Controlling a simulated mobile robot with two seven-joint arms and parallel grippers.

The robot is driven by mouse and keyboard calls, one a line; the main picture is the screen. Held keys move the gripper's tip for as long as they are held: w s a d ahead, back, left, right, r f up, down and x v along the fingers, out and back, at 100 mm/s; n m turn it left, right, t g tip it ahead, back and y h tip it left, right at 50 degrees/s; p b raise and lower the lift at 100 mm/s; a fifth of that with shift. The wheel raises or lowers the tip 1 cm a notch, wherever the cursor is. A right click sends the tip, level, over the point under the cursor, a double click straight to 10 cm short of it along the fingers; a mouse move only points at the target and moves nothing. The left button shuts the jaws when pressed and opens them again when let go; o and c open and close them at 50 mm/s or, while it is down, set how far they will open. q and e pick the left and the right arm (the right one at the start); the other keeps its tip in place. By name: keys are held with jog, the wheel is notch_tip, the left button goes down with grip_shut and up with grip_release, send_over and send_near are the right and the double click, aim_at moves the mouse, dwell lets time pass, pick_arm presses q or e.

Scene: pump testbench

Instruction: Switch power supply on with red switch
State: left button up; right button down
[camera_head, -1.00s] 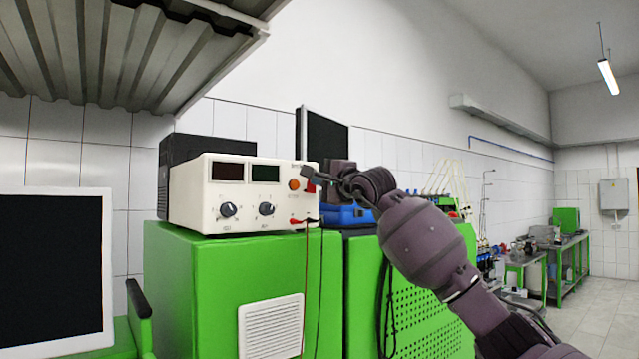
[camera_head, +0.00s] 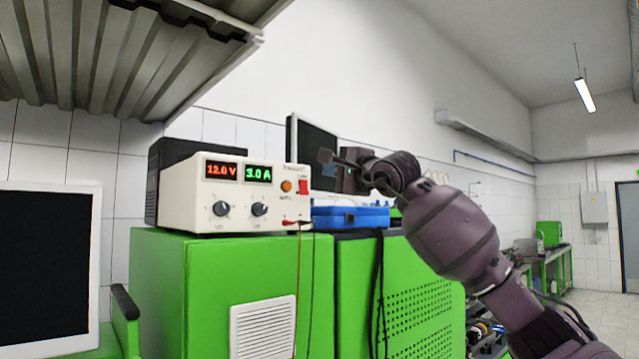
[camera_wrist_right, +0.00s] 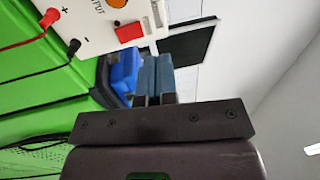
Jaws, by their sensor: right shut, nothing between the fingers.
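The white power supply (camera_head: 238,194) stands on a green cabinet. Its displays are lit, a red 12.0 V (camera_head: 222,171) and a green 3.0 A (camera_head: 258,173). The red switch (camera_head: 303,186) is at the right end of its front panel. The switch also shows in the right wrist view (camera_wrist_right: 130,32). My right gripper (camera_head: 325,156) is shut and empty, up and to the right of the switch and apart from it. In the right wrist view its closed fingers (camera_wrist_right: 155,78) point toward the panel's side. My left gripper is not in view.
The green cabinet (camera_head: 215,265) bears the supply. A blue case (camera_head: 350,215) sits right of it, with a dark monitor (camera_head: 315,155) behind. Red and black leads hang from the supply's front. A corrugated metal hood (camera_head: 110,60) overhangs at upper left.

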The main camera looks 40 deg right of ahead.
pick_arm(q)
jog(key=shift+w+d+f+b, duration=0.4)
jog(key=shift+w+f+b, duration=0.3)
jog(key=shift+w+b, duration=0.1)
pick_arm(e)
jog(key=s, duration=0.3)
jog(key=s+d, duration=0.1)
jog(key=s, duration=0.1)
jog(key=shift+s+r, duration=0.2)
jog(key=shift+s, duration=0.1)
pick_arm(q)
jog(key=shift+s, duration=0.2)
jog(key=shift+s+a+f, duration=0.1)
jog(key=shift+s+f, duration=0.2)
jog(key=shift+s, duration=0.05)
pick_arm(e)
jog(key=shift+s, duration=0.1)
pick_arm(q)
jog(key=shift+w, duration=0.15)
